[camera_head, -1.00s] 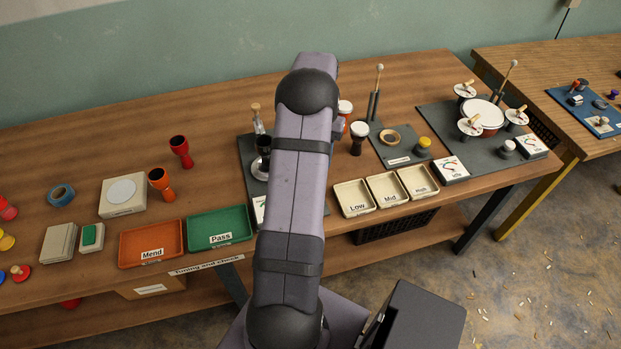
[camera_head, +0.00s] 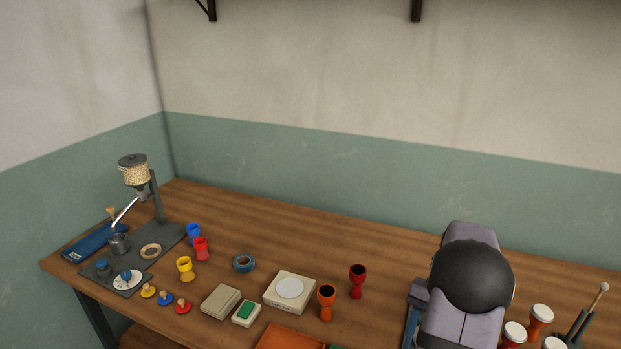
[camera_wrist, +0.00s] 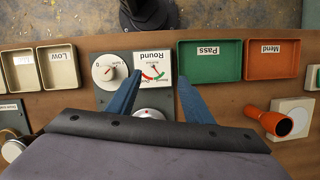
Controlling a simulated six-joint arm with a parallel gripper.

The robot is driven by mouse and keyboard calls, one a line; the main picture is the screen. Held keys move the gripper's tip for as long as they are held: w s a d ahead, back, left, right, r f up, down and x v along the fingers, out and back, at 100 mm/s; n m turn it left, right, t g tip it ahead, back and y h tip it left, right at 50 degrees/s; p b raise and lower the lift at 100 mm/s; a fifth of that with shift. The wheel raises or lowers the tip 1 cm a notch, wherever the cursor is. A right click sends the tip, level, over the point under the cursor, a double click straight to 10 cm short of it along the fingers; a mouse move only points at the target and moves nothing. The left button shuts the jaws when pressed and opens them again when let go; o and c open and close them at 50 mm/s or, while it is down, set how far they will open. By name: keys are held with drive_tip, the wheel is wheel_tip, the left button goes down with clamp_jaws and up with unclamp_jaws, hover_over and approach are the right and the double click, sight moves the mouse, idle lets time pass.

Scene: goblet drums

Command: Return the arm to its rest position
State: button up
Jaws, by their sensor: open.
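My gripper (camera_wrist: 160,76) shows in the wrist view as two blue fingers, apart, with nothing between them. They are above a grey board (camera_wrist: 127,98) with a knob (camera_wrist: 109,70) and a dial card marked "Round" (camera_wrist: 153,67). Whether they touch anything is unclear. In the head view my arm covers the lower right, and the gripper itself is hidden behind it. Goblet shells stand on the bench: blue (camera_head: 193,233), red (camera_head: 201,249), yellow (camera_head: 185,269), orange (camera_head: 326,302) and dark red (camera_head: 358,281).
The green Pass tray (camera_wrist: 210,70) and orange Mend tray (camera_wrist: 271,69) sit right of the fingers in the wrist view, the Low tray (camera_wrist: 58,77) to the left. White-headed drums (camera_head: 540,315) stand right of my arm. A hopper stand (camera_head: 135,170) is at far left.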

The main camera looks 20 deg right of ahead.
drive_tip(key=a+r+n+h, duration=0.15)
drive_tip(key=a+n, duration=0.65)
drive_tip(key=a, duration=1.4)
drive_tip(key=s+a+f+n+t+h, duration=0.1)
drive_tip(key=s+a+f+n+t, duration=0.2)
drive_tip(key=a, duration=0.4)
drive_tip(key=shift+g, duration=0.7)
drive_tip(key=f+b, duration=0.3)
drive_tip(key=s+f+b, duration=0.1)
drive_tip(key=f+b, duration=0.1)
drive_tip(key=b, duration=0.2)
drive_tip(key=shift+s+f, duration=0.1)
drive_tip(key=shift+f, duration=0.3)
